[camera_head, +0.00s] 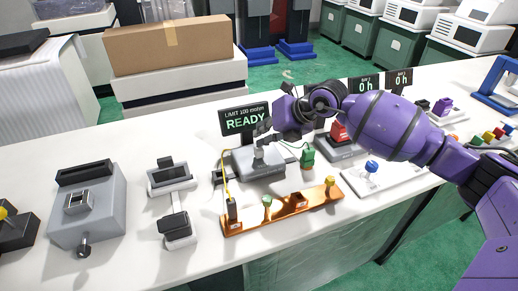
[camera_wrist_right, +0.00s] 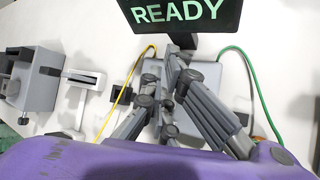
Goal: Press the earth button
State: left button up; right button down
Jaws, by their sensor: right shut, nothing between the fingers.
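A grey tester box (camera_head: 262,168) stands on the white bench with a black display reading "LIMIT 100 mohm READY" (camera_head: 245,120) behind it. My purple right arm reaches in from the right. Its gripper (camera_head: 260,145) is shut and empty, pointing down over the top of the tester. In the right wrist view the closed fingers (camera_wrist_right: 172,60) lie in front of the grey box (camera_wrist_right: 208,72), below the READY display (camera_wrist_right: 178,12). I cannot make out the earth button; the fingers cover part of the box top. I cannot tell whether the fingertips touch it. My left gripper is not in view.
A yellow lead (camera_head: 225,178) and a green lead run from the tester. An orange fixture (camera_head: 285,212) lies in front. A green plug-like piece (camera_head: 307,158) and a red-topped device (camera_head: 338,132) stand to the right.

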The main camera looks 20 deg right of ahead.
jog(key=shift+f, duration=0.15)
dwell(0.3)
jog(key=shift+f, duration=0.6)
dwell(0.5)
jog(key=shift+r+p, duration=0.3)
jog(key=shift+r, duration=0.8)
